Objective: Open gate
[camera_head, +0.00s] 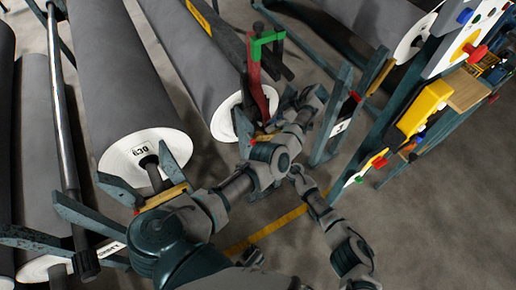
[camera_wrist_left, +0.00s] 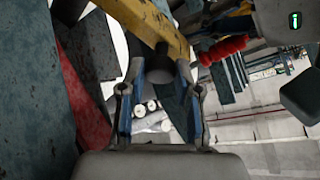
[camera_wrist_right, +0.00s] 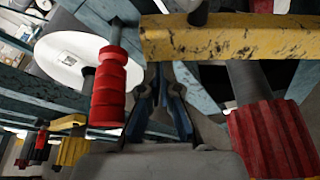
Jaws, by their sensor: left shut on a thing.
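A worn yellow bar, apparently part of the gate, crosses the top of the left wrist view (camera_wrist_left: 135,20). A dark round knob (camera_wrist_left: 162,67) hangs below it. My left gripper (camera_wrist_left: 160,75) has its fingers on either side of this knob and is shut on it. In the head view, a yellow bar (camera_head: 265,138) lies beside a white roll end, close to my left arm. In the right wrist view, a yellow bar (camera_wrist_right: 240,37) passes just beyond the tips of my right gripper (camera_wrist_right: 164,72). Its fingers lean close together and nothing clearly shows between them.
Large grey rolls (camera_head: 110,75) lie in racks at the left. A red upright plate (camera_head: 263,95) stands near my left arm. A panel with coloured knobs (camera_head: 465,45) is at the right. A red ribbed handle (camera_wrist_right: 108,88) stands beside my right gripper. Open floor (camera_head: 440,205) shows lower right.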

